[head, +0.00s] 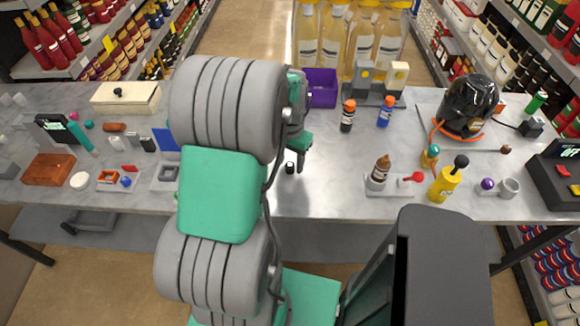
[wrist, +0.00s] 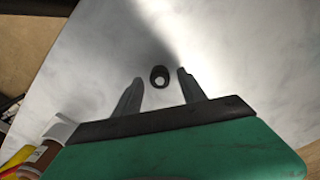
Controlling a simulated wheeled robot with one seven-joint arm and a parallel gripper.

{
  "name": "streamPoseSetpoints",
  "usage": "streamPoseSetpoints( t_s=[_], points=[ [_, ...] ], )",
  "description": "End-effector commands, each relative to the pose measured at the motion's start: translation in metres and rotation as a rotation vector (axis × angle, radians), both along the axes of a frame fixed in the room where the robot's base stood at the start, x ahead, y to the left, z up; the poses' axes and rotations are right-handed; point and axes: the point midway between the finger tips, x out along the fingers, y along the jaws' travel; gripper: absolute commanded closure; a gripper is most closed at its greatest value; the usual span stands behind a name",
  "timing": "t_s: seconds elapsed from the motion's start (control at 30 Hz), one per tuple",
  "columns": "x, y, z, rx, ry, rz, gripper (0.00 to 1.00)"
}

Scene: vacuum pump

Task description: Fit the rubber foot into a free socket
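The rubber foot appears to be the small black ring-like piece (head: 290,168) on the grey marble counter. In the wrist view the black piece (wrist: 160,77) shows a pale round centre and lies between the two finger lines. My gripper (head: 301,158) is just beside and above it in the head view. In the wrist view my gripper (wrist: 160,76) is open, with a finger on either side of the piece and clear gaps to both. Nothing is held. I cannot make out a free socket for the foot; my arm hides part of the counter.
A purple bin (head: 322,87) and a grey stand with upright blocks (head: 376,97) are at the back. A tray (head: 390,188) with a brown bottle is to the right. The counter around the foot is bare.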

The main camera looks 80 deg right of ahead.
Motion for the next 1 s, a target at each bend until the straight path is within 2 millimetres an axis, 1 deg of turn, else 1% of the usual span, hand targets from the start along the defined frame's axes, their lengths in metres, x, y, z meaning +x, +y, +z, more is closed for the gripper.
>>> streamPoseSetpoints(
  t_s=[0.03, 0.07, 0.57, 1.0],
  points=[
    [0.0, 0.0, 0.0001, 0.0, 0.0, 0.0, 0.57],
    [0.0, 0.0, 0.0002, 0.0, 0.0, 0.0, 0.59],
    [0.0, 0.0001, 0.0005, 0.0, 0.0, 0.0, 1.0],
    [0.0001, -0.0003, 0.0029, -0.001, 0.0, 0.0, 1.0]
  ],
)
